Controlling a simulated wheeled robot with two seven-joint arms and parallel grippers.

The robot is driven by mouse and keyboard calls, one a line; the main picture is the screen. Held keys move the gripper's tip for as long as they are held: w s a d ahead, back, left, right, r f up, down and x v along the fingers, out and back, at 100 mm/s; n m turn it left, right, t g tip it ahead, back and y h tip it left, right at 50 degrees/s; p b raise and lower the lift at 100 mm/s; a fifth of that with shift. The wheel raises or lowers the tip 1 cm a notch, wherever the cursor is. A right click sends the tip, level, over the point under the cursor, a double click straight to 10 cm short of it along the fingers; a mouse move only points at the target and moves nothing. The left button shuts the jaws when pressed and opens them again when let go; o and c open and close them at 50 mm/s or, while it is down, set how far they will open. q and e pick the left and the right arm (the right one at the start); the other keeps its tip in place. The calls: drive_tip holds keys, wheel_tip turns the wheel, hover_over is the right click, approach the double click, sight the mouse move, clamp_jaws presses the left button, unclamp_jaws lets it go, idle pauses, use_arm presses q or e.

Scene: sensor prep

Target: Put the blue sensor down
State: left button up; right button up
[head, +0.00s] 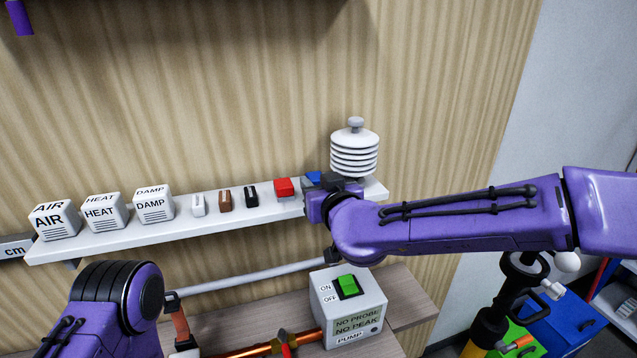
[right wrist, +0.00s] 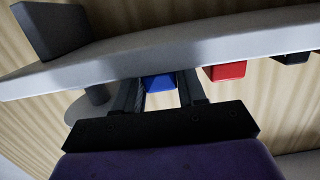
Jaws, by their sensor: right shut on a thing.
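The blue sensor (head: 313,177) is a small blue block at the right part of the white shelf (head: 262,212), mostly covered by my gripper in the head view. My right gripper (head: 318,189) is shut on it. In the right wrist view the blue sensor (right wrist: 160,83) sits between the two dark fingers of the right gripper (right wrist: 160,90), at the shelf's edge. I cannot tell whether its underside touches the shelf. My left arm shows at the lower left of the head view, but its gripper is out of sight.
A red block (head: 284,187) stands just left of the blue sensor, with black, brown and white small blocks further left. White AIR, HEAT and DAMP boxes (head: 154,204) fill the left end. A ribbed white shield (head: 354,155) rises behind the gripper. A pump box (head: 348,310) stands below.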

drive_tip(key=shift+s+f, duration=0.1)
drive_tip(key=shift+f, duration=0.05)
drive_tip(key=o, duration=0.9)
drive_tip(key=shift+o, duration=0.8)
drive_tip(key=shift+s, duration=0.25)
drive_tip(key=b+v, duration=0.2)
drive_tip(key=v, duration=0.9)
drive_tip(key=shift+d+r+b, duration=0.15)
drive_tip(key=shift+r+b, duration=0.1)
drive_tip(key=shift+b, duration=0.1)
drive_tip(key=shift+s, duration=0.15)
